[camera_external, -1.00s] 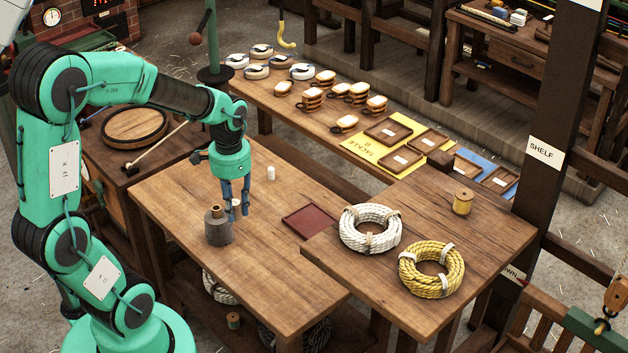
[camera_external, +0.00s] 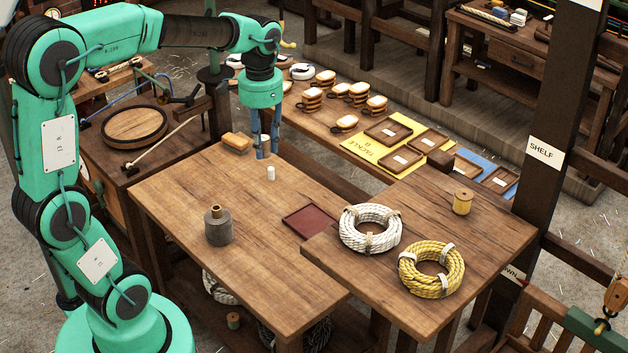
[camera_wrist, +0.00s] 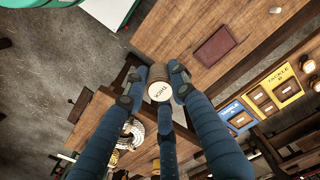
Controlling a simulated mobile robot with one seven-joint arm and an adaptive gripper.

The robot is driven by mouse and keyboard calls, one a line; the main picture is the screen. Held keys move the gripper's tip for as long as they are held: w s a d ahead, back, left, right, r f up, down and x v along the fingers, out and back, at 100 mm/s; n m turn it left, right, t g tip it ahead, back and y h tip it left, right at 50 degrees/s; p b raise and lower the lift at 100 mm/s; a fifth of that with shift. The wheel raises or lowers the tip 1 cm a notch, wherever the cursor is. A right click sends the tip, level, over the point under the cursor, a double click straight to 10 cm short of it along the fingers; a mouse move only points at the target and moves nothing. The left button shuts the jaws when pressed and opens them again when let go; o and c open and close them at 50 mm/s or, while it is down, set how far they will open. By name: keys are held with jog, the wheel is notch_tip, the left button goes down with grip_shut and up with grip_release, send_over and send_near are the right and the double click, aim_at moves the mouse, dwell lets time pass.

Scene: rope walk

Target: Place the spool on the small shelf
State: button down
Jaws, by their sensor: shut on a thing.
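My gripper (camera_external: 265,155) is above the far edge of the workbench (camera_external: 165,190). In the wrist view its blue fingers (camera_wrist: 160,92) are closed around a brownish spool (camera_wrist: 157,72) with a white end labelled "THICK". In the external view the fingers mostly hide this spool; only a pale bit shows between them. A grey spool with a wooden core (camera_external: 218,230) stands upright on the bench. A yellow spool (camera_external: 462,202) stands on the raised wooden surface (camera_external: 500,235) at the right, beside a post with a "SHELF" sign (camera_external: 545,153).
A white coil (camera_external: 370,230) and a yellow coil (camera_external: 431,268) lie on the raised surface. Wooden trays (camera_external: 388,131) lie behind. The bench's middle is clear.

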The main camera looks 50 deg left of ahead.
jog(key=w+d+f+p, duration=0.1)
jog(key=w+d+p, duration=0.4)
jog(key=w+d, duration=0.45)
jog(key=w+d+p, duration=0.5)
jog(key=w+d, duration=0.2)
jog(key=d, duration=0.5)
jog(key=f, duration=0.5)
jog(key=shift+w+a+f, duration=0.15)
jog(key=shift+a+f, duration=0.05)
jog(key=shift+a, duration=0.1)
jog(key=p, duration=0.2)
send_over(423, 181)
jog(key=shift+f, duration=0.75)
jog(key=shift+f, duration=1.75)
